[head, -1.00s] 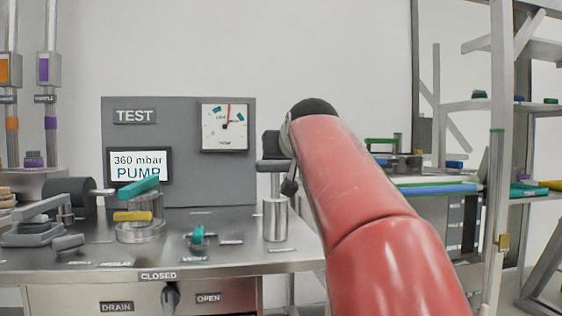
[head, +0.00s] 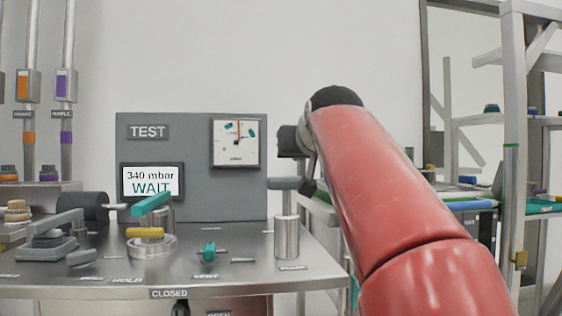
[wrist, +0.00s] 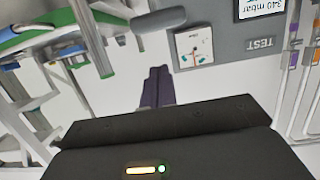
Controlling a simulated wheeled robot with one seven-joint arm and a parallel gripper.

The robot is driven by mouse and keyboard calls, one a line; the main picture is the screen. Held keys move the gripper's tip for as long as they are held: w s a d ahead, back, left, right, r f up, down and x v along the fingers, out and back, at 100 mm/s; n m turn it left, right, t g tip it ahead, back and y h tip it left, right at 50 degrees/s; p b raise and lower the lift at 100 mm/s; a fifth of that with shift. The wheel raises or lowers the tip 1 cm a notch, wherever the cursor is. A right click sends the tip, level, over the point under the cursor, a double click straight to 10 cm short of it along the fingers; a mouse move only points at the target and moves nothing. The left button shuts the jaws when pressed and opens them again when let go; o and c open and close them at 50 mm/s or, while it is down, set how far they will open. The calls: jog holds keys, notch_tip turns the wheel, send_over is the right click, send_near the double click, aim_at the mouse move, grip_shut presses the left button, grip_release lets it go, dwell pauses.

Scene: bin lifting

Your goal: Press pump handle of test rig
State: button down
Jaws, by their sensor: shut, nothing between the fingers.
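The test rig has a grey panel (head: 190,150) marked TEST, with a display (head: 151,182) reading 340 mbar WAIT and a round-scale gauge (head: 236,144). The pump handle (head: 282,184) is a grey bar on top of a metal cylinder (head: 287,238) at the bench's right end. My gripper (head: 290,140) is above the handle, with a visible gap, partly hidden by my red arm. In the wrist view its dark fingers (wrist: 157,86) are together and empty, and the grey handle (wrist: 160,19) lies beyond them, apart from them.
A teal lever (head: 151,203), a yellow lever (head: 145,232) and a small teal vent valve (head: 209,251) stand on the bench left of the pump. A shelf rack (head: 512,170) stands at right. The space above the bench is open.

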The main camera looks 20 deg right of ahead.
notch_tip(320, 180, up, 3)
jog(key=shift+a+f, duration=0.15)
jog(key=p, duration=0.2)
send_over(290, 178)
notch_tip(290, 178, down, 2)
jog(key=shift+w+f, duration=0.1)
jog(key=shift+f, duration=0.15)
jog(key=shift+s+f+b, duration=0.15)
jog(key=shift+f+b, duration=0.45)
jog(key=shift+f, duration=0.4)
jog(key=shift+s+f+b, duration=0.1)
jog(key=shift+f+b, duration=0.5)
jog(key=shift+f, duration=0.35)
jog(key=shift+f, duration=0.15)
